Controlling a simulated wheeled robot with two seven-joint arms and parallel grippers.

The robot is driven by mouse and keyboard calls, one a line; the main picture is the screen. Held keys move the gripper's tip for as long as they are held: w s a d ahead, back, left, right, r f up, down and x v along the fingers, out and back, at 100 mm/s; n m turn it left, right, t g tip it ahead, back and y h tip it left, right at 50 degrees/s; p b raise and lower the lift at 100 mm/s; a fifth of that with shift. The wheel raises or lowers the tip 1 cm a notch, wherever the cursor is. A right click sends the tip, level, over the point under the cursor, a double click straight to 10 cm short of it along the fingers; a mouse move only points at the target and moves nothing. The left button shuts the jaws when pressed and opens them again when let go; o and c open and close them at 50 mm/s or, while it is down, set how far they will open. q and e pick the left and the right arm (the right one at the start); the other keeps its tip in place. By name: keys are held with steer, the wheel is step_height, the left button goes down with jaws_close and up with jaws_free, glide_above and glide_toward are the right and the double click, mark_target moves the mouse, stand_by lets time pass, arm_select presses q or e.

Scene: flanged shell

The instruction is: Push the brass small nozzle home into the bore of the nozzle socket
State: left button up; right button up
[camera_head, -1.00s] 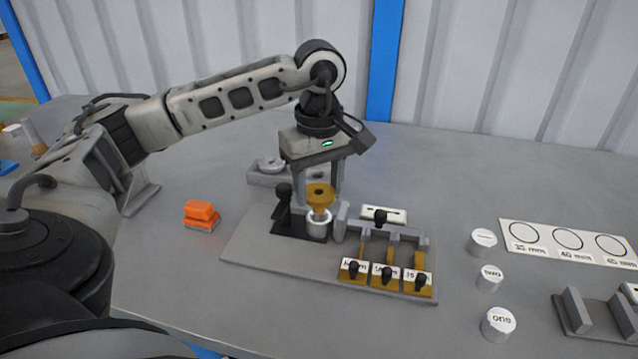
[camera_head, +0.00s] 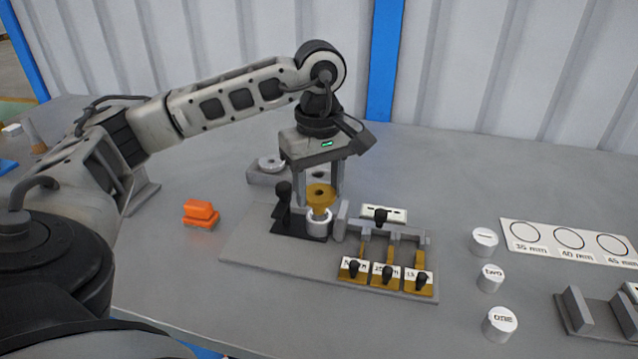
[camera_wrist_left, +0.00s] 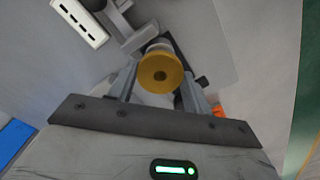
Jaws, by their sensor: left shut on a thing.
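The brass small nozzle (camera_head: 320,193) stands upright with its wide flange on top. Its narrower lower end meets the top of the pale, round nozzle socket (camera_head: 318,226), and part of the brass stem shows above the socket rim. How deep the end sits in the bore is hidden. My left gripper (camera_head: 323,198) points down with its two fingers beside the nozzle, shut on it. In the left wrist view the round flange with its centre hole (camera_wrist_left: 160,74) lies between the fingers. My right gripper is not in view.
The socket stands on a grey baseplate (camera_head: 255,247) beside a black upright clamp (camera_head: 284,203). Labelled brass slides with black knobs (camera_head: 386,272) lie to the right. Orange blocks (camera_head: 201,214) are at left; white cylinders (camera_head: 500,322) are further right. A grey holed block (camera_head: 262,174) is behind.

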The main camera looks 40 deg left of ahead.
mark_target(319, 192)
arm_select(q)
steer(key=shift+f+b, duration=1.5)
steer(key=shift+f, duration=0.3)
steer(key=o, duration=1.1)
steer(key=shift+o, duration=0.6)
steer(key=shift+r, duration=0.15)
